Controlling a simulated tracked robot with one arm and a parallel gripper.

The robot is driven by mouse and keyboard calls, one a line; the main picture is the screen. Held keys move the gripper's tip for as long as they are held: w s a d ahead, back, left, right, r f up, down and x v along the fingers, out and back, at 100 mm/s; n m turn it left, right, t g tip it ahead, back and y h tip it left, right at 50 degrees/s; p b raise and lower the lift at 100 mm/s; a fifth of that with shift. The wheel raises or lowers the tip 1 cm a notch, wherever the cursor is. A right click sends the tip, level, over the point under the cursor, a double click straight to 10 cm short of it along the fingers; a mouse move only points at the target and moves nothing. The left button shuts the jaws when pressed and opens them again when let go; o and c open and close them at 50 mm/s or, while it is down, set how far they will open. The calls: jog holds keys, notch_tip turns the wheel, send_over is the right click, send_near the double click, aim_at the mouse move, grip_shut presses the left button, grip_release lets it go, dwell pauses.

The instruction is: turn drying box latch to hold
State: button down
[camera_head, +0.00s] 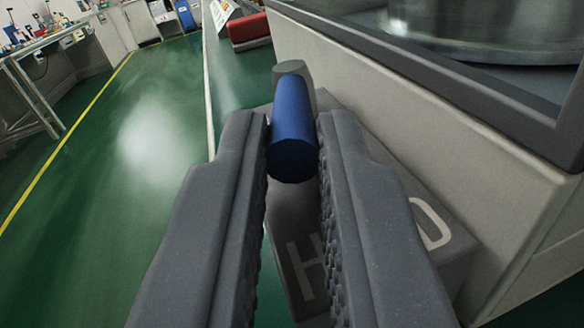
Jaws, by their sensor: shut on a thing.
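My gripper (292,150) fills the lower middle of the view, its two dark grey ridged fingers pointing away from the camera. It is shut on a blue cylindrical latch handle (293,135), which sits between the fingertips. A grey rounded hub (292,70) shows just beyond the handle. Below and behind the fingers is a grey plate (455,250) with pale letters. An "H" shows between the fingers and a "D" to the right of the right finger. The letters between them are hidden by that finger.
A large pale machine cabinet (400,130) with a dark-framed window stands close on the right. Green floor (110,200) with a yellow line lies open on the left. A bench (40,50) with bottles stands far left. A red object (248,30) is at the back.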

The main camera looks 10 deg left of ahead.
jog(key=shift+w+d+r+n+y, duration=0.1)
jog(key=shift+d+r+n+y, duration=0.15)
jog(key=shift+d+n+y, duration=0.45)
jog(key=shift+f+y+p, duration=0.1)
jog(key=shift+y+p, duration=0.25)
jog(key=shift+y, duration=0.35)
jog(key=shift+a, duration=0.1)
jog(key=c, duration=1.7)
grip_release()
jog(key=shift+f, duration=0.1)
